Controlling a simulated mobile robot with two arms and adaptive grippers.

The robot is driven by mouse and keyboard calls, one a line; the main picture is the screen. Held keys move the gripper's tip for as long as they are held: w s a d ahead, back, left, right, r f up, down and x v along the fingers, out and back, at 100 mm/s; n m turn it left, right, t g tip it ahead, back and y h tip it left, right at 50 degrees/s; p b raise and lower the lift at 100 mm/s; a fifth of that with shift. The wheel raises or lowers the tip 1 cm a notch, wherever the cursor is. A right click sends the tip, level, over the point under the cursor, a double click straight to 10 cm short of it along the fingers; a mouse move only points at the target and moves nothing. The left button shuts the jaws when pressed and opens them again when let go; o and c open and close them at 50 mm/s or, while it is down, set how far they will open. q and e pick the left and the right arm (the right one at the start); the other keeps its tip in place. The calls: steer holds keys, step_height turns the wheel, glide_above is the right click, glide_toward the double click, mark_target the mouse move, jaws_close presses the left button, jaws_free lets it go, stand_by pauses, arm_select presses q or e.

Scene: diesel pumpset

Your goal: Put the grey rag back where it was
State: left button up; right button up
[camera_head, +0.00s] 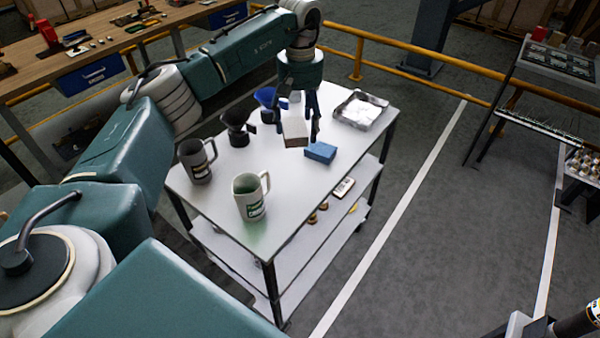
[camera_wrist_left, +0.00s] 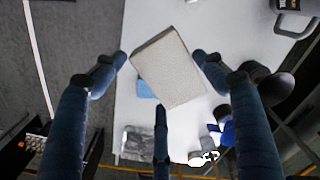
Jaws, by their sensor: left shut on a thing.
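The grey rag (camera_head: 295,131), a folded pale block, is held by my left gripper (camera_head: 297,118) over the white top of the cart (camera_head: 290,195). In the left wrist view the grey rag (camera_wrist_left: 168,68) sits tilted between the fingers of the left gripper (camera_wrist_left: 155,72) and looks much larger than the blue rag, so it appears raised above the top. A blue folded rag (camera_head: 320,152) lies on the cart just right of and below it; it is partly hidden in the wrist view (camera_wrist_left: 146,88).
A metal tray (camera_head: 360,110) lies at the cart's far right corner. A white-green mug (camera_head: 250,197), a grey mug (camera_head: 196,160), a black funnel-like item (camera_head: 237,128) and a blue one (camera_head: 267,104) stand on the left side. The middle front of the top is clear.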

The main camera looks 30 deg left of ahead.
arm_select(q)
step_height(320, 180, down, 17)
steer(key=b, duration=1.1)
steer(key=shift+r, duration=0.1)
steer(key=shift+w+r, duration=0.1)
steer(key=o, duration=1)
arm_select(e)
step_height(320, 180, down, 13)
steer(key=shift+r, duration=0.15)
arm_select(q)
step_height(320, 180, up, 12)
steer(key=p, duration=0.9)
steer(key=shift+r, duration=0.1)
arm_select(e)
step_height(320, 180, up, 10)
steer(key=shift+f, duration=0.25)
